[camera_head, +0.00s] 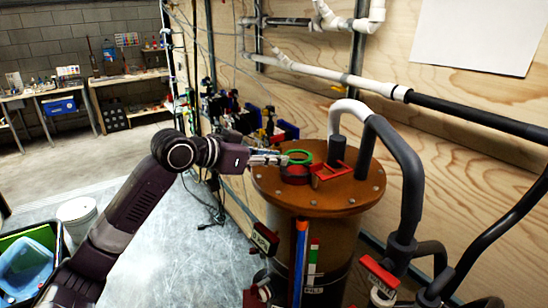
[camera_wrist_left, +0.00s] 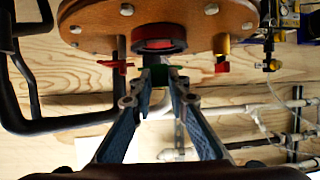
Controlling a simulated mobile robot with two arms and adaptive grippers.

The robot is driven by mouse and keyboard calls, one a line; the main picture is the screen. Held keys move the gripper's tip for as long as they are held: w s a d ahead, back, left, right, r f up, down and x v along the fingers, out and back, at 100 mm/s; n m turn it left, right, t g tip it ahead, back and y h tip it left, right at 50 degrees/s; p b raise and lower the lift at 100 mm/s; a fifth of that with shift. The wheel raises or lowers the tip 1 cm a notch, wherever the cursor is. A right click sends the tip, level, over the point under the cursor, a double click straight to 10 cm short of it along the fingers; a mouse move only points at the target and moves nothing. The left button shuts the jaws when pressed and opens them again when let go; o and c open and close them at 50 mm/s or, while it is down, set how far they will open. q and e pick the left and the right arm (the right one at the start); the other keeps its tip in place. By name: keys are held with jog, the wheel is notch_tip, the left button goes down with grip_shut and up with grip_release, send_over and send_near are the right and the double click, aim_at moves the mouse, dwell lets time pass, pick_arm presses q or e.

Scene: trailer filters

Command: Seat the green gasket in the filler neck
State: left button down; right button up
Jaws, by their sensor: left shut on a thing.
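The green gasket (camera_head: 301,151) is a ring held at the fingertips of my left gripper (camera_head: 283,159), just above the filler neck. The filler neck (camera_head: 295,178) is a short dark and red collar on the round brown lid (camera_head: 335,196) of the tank. In the left wrist view my left gripper (camera_wrist_left: 159,80) is shut on the gasket (camera_wrist_left: 158,73), which shows as a small green piece between the fingertips. The filler neck (camera_wrist_left: 158,33) shows there as a dark ring with a red inside, apart from the gasket. My right gripper is not in view.
A red bracket-like handle (camera_head: 333,171) and a black stub (camera_head: 337,150) stand on the lid close to the neck. A thick black hose (camera_head: 402,165) rises at the right. Valves with coloured handles (camera_head: 262,125) line the plywood wall behind.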

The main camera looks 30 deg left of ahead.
pick_arm(q)
jog(key=shift+f+b, duration=1.05)
jog(key=shift+f, duration=0.65)
jog(key=c, duration=1.8)
grip_release()
jog(key=shift+o, duration=0.2)
jog(key=v, duration=1.2)
